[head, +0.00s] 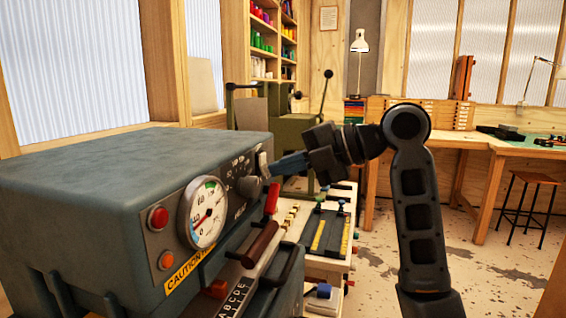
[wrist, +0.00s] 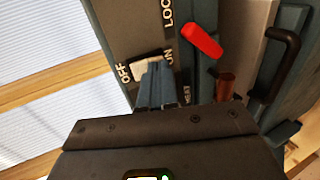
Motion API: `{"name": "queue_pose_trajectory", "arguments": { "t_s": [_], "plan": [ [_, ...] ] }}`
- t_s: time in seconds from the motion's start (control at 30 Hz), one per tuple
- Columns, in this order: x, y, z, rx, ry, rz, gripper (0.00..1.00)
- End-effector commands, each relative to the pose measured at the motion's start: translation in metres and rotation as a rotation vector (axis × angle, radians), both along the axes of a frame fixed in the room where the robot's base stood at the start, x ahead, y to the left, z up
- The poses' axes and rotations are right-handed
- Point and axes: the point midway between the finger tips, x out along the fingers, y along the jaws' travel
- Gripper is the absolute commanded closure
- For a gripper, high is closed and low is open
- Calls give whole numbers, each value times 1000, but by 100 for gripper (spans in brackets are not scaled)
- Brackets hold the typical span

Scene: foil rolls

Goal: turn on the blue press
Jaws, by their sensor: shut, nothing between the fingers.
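The blue press (head: 110,180) is a large blue-grey machine at the left of the head view. In the wrist view the switch (wrist: 148,66) sits between the labels OFF and ON. My gripper (head: 274,168) is shut and empty, with its blue fingers pointing at the switch. In the wrist view the fingertips (wrist: 158,70) overlap the ON side of the switch; I cannot tell whether they touch it. The fingers hide part of the switch.
A red lever (head: 272,198), a brown handle (head: 261,244) and a black handle (head: 286,266) stick out of the press below the switch. A green machine (head: 293,135) stands behind. A workbench (head: 470,138) and a stool (head: 533,180) are at the right, with open floor before them.

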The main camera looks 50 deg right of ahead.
Motion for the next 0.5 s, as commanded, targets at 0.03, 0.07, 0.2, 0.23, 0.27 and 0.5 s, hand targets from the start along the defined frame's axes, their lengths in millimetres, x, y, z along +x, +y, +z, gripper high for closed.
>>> {"name": "queue_pose_trajectory", "arguments": {
  "t_s": [0.03, 0.07, 0.2, 0.23, 0.27, 0.5],
  "plan": [
    [2, 1, 0, 1, 0, 0, 100],
    [2, 1, -1, 1, 0, 0, 100],
    [3, 1, -2, -1, 1, -1, 100],
    [3, 1, -2, 0, 0, -1, 100],
    [3, 1, -2, 0, 0, -1, 100],
    [4, 1, -6, 3, -9, 0, 100]
  ]
}}
